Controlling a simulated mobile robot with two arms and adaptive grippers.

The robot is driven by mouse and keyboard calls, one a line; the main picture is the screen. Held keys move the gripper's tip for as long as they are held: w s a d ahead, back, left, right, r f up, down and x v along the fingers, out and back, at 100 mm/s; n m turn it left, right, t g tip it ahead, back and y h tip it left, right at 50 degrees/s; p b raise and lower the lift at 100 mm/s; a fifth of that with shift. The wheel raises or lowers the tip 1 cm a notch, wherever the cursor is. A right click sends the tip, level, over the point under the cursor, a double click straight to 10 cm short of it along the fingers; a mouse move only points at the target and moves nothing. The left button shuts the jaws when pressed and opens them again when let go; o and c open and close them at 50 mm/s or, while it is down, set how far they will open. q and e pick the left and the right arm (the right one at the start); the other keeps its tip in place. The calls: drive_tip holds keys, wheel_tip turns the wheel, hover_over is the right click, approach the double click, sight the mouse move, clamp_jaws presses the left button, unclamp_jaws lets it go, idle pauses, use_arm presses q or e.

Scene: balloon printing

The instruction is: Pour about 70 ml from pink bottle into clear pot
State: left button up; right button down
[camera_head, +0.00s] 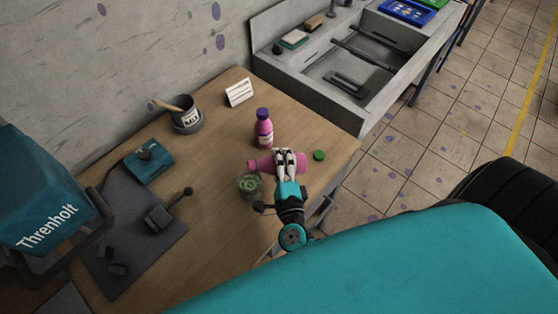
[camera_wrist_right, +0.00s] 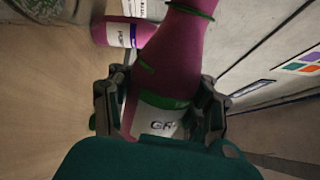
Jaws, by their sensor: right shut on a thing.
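My right gripper (camera_head: 288,157) is shut around a pink bottle (camera_head: 264,166), held lying nearly on its side with its neck to the left. In the right wrist view the same bottle (camera_wrist_right: 178,50) sits between the fingers, with a white label and green bands; its mouth is out of frame. The clear pot (camera_head: 250,185) stands on the table just below and left of the bottle's neck, with something greenish at it. The pot also shows at the top left of the wrist view (camera_wrist_right: 42,12). I cannot see a stream or the liquid level. My left gripper is out of view.
A second pink bottle (camera_head: 264,132) with a purple cap stands upright behind. A loose green cap (camera_head: 319,155) lies to the right. A white card (camera_head: 240,92), grey tub (camera_head: 187,119), teal box (camera_head: 149,161) and teal machine (camera_head: 45,200) are left; a sink (camera_head: 345,75) is behind right.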

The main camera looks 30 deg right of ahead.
drive_tip(key=shift+r+m, duration=0.2)
drive_tip(key=shift+m, duration=0.2)
drive_tip(key=m, duration=0.1)
drive_tip(key=r+m+b, duration=0.1)
drive_tip(key=shift+w+a+m, duration=0.1)
drive_tip(key=shift+a+m, duration=0.1)
drive_tip(key=shift+m, duration=0.2)
drive_tip(key=shift+a+r+m, duration=0.1)
drive_tip(key=shift+r+m, duration=0.1)
drive_tip(key=shift+m, duration=0.1)
